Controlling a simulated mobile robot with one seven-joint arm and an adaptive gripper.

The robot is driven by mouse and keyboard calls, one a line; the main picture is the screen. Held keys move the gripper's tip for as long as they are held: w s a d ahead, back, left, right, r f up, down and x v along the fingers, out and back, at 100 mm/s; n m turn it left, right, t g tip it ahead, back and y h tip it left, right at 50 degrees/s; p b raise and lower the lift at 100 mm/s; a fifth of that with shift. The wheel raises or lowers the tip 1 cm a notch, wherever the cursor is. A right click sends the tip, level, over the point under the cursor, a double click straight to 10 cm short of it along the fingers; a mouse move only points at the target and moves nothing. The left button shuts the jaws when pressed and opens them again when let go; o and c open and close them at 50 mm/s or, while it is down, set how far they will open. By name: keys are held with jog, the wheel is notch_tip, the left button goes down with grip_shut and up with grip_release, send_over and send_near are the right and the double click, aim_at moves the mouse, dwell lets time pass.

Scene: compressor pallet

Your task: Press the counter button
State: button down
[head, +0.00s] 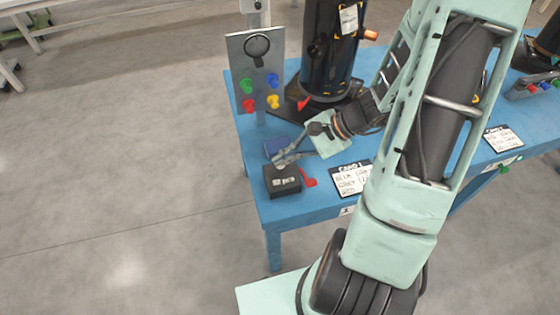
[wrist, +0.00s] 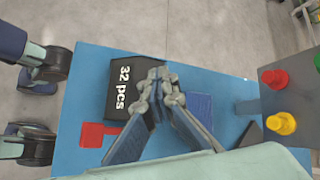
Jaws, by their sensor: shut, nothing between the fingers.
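The counter is a black box (head: 283,181) on the near left corner of the blue table, with white lettering. In the wrist view the counter (wrist: 124,88) reads "32 pcs". A red flat piece (head: 308,177) sticks out beside it; the wrist view shows this red piece (wrist: 93,134) joined by a narrow red strip towards the box. My gripper (head: 278,162) is shut and empty, its tips at the box's edge. In the wrist view my gripper (wrist: 160,82) covers part of the box's side. I cannot tell whether the tips touch it.
A dark blue flat block (head: 275,147) lies beside my gripper. A grey panel (head: 246,85) with coloured knobs stands behind it, near a black cylinder (head: 328,50). A written card (head: 351,179) lies on the blue table (head: 321,206). Open floor lies left of the table.

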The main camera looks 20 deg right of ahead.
jog(key=shift+r+p, duration=0.6)
jog(key=shift+r, duration=0.35)
jog(key=shift+r, duration=0.1)
notch_tip(320, 180, up, 5)
jog(key=p, duration=0.3)
jog(key=shift+p, duration=0.35)
